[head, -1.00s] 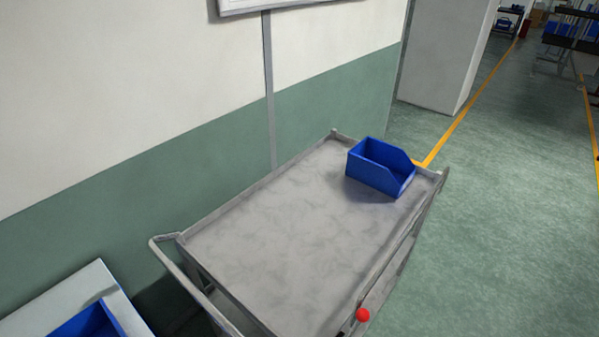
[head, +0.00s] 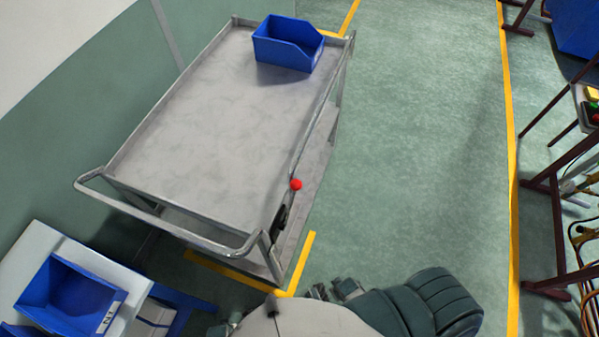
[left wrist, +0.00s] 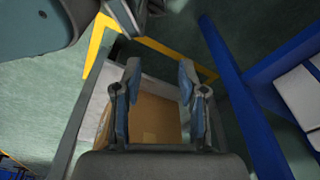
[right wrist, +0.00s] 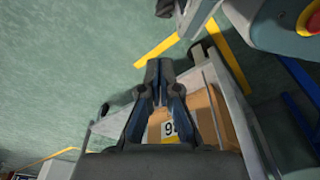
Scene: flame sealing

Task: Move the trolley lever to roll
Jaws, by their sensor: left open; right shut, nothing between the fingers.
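The grey metal trolley (head: 195,130) stands in the left half of the head view, its push handle (head: 165,225) toward me. The lever's red ball knob (head: 296,184) sits at the trolley's right side, near a black bracket (head: 280,222). My left gripper (left wrist: 160,68) is open and empty in the left wrist view. My right gripper (right wrist: 160,68) is shut and empty in the right wrist view. Neither gripper can be clearly made out in the head view. The lever knob is not visible in the wrist views, and neither gripper is seen touching it.
A blue bin (head: 288,43) sits on the trolley's far end. Another blue bin (head: 70,292) rests on a white surface at lower left. A wall runs along the trolley's left side. The green floor (head: 420,150) to its right is open, up to a rack (head: 555,200).

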